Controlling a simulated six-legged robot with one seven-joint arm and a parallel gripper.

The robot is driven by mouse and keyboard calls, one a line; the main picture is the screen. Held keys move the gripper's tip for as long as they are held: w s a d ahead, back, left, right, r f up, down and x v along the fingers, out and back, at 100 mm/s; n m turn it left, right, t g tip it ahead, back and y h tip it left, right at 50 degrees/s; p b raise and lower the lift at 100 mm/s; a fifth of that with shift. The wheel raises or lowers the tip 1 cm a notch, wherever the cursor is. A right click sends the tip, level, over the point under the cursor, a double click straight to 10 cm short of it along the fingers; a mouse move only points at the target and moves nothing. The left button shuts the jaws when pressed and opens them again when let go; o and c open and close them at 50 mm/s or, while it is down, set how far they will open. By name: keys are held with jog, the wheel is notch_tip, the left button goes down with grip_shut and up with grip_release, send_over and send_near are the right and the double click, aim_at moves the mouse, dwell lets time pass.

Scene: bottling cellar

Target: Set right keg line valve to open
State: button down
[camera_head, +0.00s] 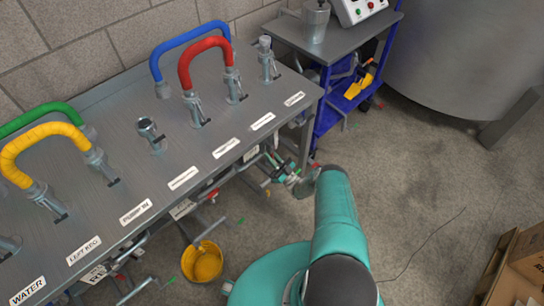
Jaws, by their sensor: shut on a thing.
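A grey metal bench (120,125) carries a row of pipe ports with white labels along its front edge. Valves and pipe stubs stick out below that edge. My gripper (280,176) is at the bench's right front, below the top, at a small valve fitting there. It is shut on what looks like that valve's handle, mostly hidden by the fingers. I cannot read the right-hand labels (262,121) well enough to name this valve, nor tell its position. A red valve handle (213,195) shows farther left, apart from my gripper.
Blue, red, green and yellow hoses (205,43) loop between ports on the bench. A yellow bucket (203,262) stands on the floor below. A blue cart (335,95) is at the back right, beside a large steel tank (455,45). A cardboard box (520,265) is at lower right.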

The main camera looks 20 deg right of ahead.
jog(key=shift+d, duration=0.1)
jog(key=c, duration=1.4)
grip_release()
jog(key=shift+s+f, duration=0.1)
jog(key=shift+f, duration=0.05)
